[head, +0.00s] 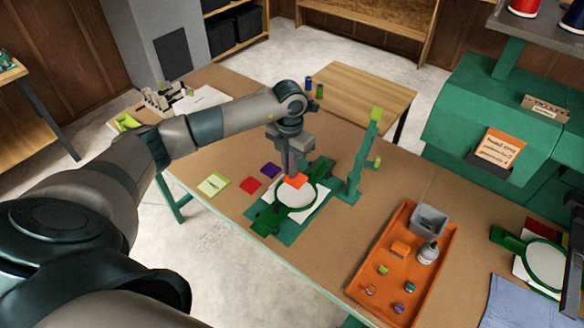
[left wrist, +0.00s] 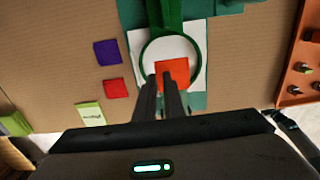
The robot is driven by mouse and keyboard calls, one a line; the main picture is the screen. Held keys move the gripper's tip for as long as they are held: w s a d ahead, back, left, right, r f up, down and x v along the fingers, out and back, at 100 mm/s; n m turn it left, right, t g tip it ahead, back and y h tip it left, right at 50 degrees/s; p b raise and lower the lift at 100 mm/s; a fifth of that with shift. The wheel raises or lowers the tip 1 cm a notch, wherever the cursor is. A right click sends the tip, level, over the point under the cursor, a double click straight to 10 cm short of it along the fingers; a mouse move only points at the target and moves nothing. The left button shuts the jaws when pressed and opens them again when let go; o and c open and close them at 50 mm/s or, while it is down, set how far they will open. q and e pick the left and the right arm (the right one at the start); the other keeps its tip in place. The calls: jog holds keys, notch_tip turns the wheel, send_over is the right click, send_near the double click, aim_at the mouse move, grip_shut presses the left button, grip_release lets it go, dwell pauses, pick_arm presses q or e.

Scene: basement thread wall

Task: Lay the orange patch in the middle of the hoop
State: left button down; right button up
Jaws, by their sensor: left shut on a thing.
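The orange patch (head: 296,181) is held in the jaws of my left gripper (head: 292,172), over the far part of the hoop. In the left wrist view the patch (left wrist: 173,72) sits between and beyond the fingertips (left wrist: 160,82), inside the ring's outline. The green hoop (head: 281,208) holds white cloth on a green stand; its ring also shows in the left wrist view (left wrist: 143,50). Whether the patch touches the cloth I cannot tell.
Purple (head: 271,170) and red (head: 250,185) patches and a yellow-green packet (head: 213,184) lie left of the hoop. A green post (head: 358,170) stands close on its right. An orange tray (head: 365,280) with small items is at the right. A second hoop (head: 542,254) lies at the far right.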

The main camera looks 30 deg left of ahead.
pick_arm(q)
jog(key=shift+d+f+b, duration=0.15)
jog(key=shift+f+b, duration=0.2)
jog(key=shift+f, duration=0.3)
jog(key=shift+f+b, duration=0.3)
jog(key=shift+f, duration=0.8)
jog(key=shift+b, duration=0.3)
pick_arm(e)
jog(key=shift+w+f, duration=0.2)
jog(key=shift+f, duration=0.8)
jog(key=shift+d, duration=0.1)
jog(key=shift+d, duration=0.4)
jog(key=shift+d, duration=0.1)
